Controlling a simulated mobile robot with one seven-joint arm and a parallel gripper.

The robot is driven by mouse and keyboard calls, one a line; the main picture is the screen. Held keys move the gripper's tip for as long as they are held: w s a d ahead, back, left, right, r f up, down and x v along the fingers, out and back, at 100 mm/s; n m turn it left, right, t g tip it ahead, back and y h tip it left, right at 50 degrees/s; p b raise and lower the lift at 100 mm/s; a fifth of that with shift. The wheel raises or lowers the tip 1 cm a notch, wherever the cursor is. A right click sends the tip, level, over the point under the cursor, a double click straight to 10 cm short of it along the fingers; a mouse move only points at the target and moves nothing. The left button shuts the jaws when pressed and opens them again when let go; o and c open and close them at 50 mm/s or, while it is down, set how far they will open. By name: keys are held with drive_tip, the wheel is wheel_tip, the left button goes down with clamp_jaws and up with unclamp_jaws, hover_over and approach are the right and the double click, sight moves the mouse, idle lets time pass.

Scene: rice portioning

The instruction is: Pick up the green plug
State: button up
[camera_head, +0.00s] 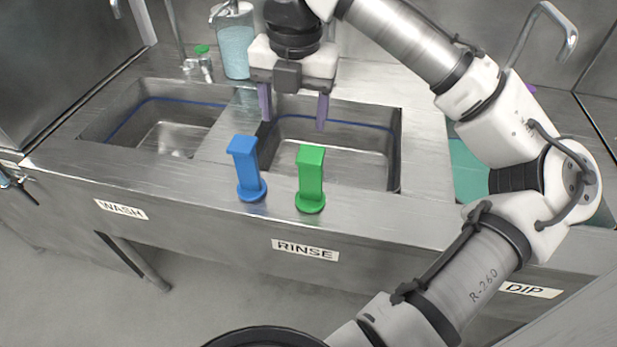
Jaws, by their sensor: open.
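The green plug (311,178) stands upright on the front ledge of the steel sink counter, above the RINSE label. A similar blue plug (246,167) stands upright just left of it. My gripper (294,110) is open and empty, its two purple fingers pointing down over the middle basin. It is above and behind the plugs, apart from both. The green plug is fully in view.
The wash basin (165,140) is at left and the rinse basin (370,145) in the middle; both look empty. A teal-filled basin (466,172) at right is partly hidden by my arm. A soap bottle (236,45) and faucets stand behind. The front ledge is otherwise mostly clear.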

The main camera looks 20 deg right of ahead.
sight(309, 155)
drive_tip(key=shift+s+d+r+g, duration=0.1)
drive_tip(key=shift+s+d+g, duration=0.2)
drive_tip(key=shift+s+d, duration=0.4)
drive_tip(key=shift+s+d+f, duration=0.1)
drive_tip(key=shift+d+f, duration=0.1)
wheel_tip(309, 155, down, 8)
drive_tip(key=shift+r+p, duration=0.15)
drive_tip(key=shift+p, duration=0.15)
drive_tip(key=shift+d+f+p, duration=0.2)
drive_tip(key=shift+f+p, duration=0.55)
drive_tip(key=shift+f, duration=2.05)
drive_tip(key=c, duration=1.3)
drive_tip(key=shift+o, duration=0.2)
drive_tip(key=shift+r, duration=0.15)
